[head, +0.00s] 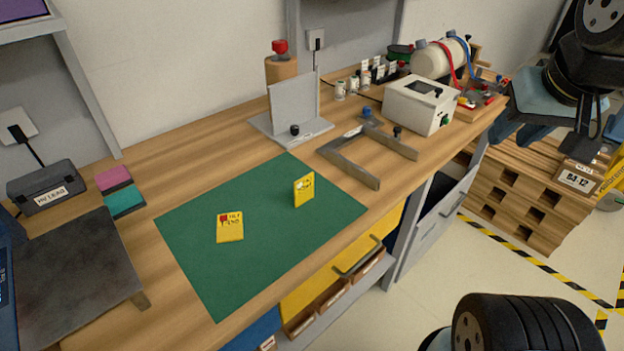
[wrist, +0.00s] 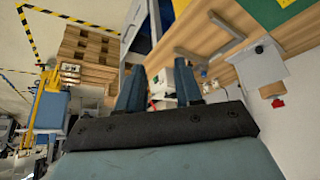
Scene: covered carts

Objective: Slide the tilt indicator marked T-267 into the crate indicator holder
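Two yellow tilt cards are on the green mat. One card (head: 230,227) lies flat with a red mark and print that I cannot read surely. The other card (head: 304,189) stands upright to its right, its print too small to read. I cannot tell which is T-267. A wooden crate stack (head: 520,190) with a label plate "B4-12" (head: 578,180) stands on the floor at right; no indicator holder can be made out for certain. My gripper (wrist: 158,88) has its two fingers apart with nothing held between them. It is away from both cards, at the right of the bench.
The green mat (head: 200,265) has free room around the cards. Behind it stand a grey upright plate (head: 294,100), an angled metal frame (head: 355,165) and a white box (head: 418,103). A dark slab (head: 75,270) lies at left. Drawers (head: 330,285) are below the bench edge.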

